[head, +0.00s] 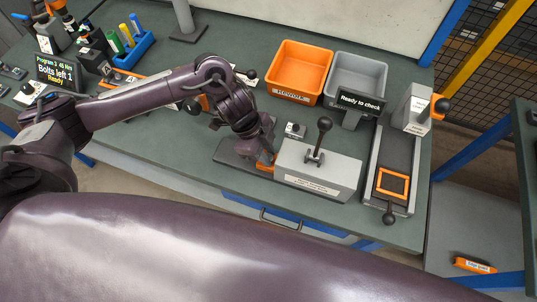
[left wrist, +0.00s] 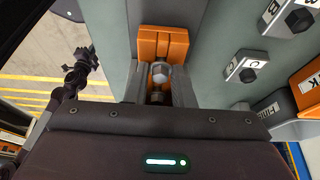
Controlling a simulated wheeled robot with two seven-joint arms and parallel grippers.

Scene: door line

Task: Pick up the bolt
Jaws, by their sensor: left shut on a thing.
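My left gripper (head: 262,160) is low over the bench, at the left end of the grey fixture (head: 320,170). In the left wrist view its two fingers (left wrist: 158,84) are shut on a bolt (left wrist: 160,70) with a pale, rounded grey head. An orange block (left wrist: 163,42) lies just beyond the fingertips; a bit of orange (head: 265,162) also shows by the gripper in the head view. The fingers hide the bolt's lower part, so I cannot tell whether it touches the block. My right gripper is not seen clearly in either view.
A lever (head: 321,135) stands up from the fixture. An orange bin (head: 300,70) and a grey bin (head: 356,78) stand behind it. A dark slide with an orange frame (head: 392,184) is at right. A screen (head: 60,72) reads "Bolts left 1".

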